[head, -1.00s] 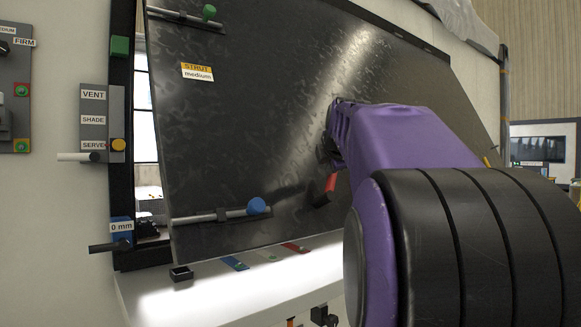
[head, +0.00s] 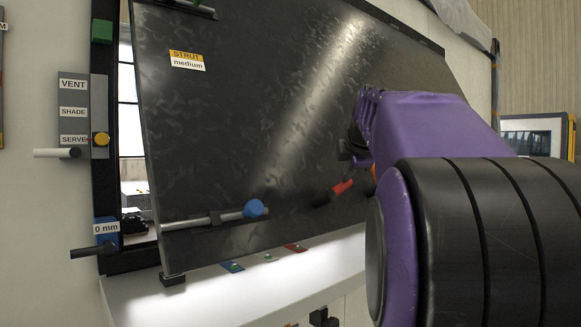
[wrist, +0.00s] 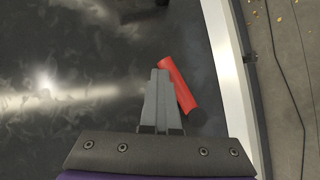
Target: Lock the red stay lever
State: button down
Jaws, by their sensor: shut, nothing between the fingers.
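The red stay lever (head: 342,187) sits low on the dark panel, with a black end at its lower left. It slants gently up to the right in the head view. In the wrist view the red lever (wrist: 178,85) lies just right of my fingertips and runs down to the right. My gripper (wrist: 158,75) is shut with nothing between its fingers. It is beside the lever; I cannot tell whether they touch. In the head view my purple arm hides most of the fingers.
The large dark panel (head: 240,110) leans open, with a blue-knobbed rod (head: 253,208) along its lower left. A white sill (head: 200,297) with coloured tabs runs below. A switch plate (head: 75,110) and a blue 0 mm block (head: 107,230) are at left.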

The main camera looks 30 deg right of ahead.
jog(key=shift+d+f, duration=0.15)
jog(key=shift+f, duration=0.05)
dwell(0.8)
dwell(0.8)
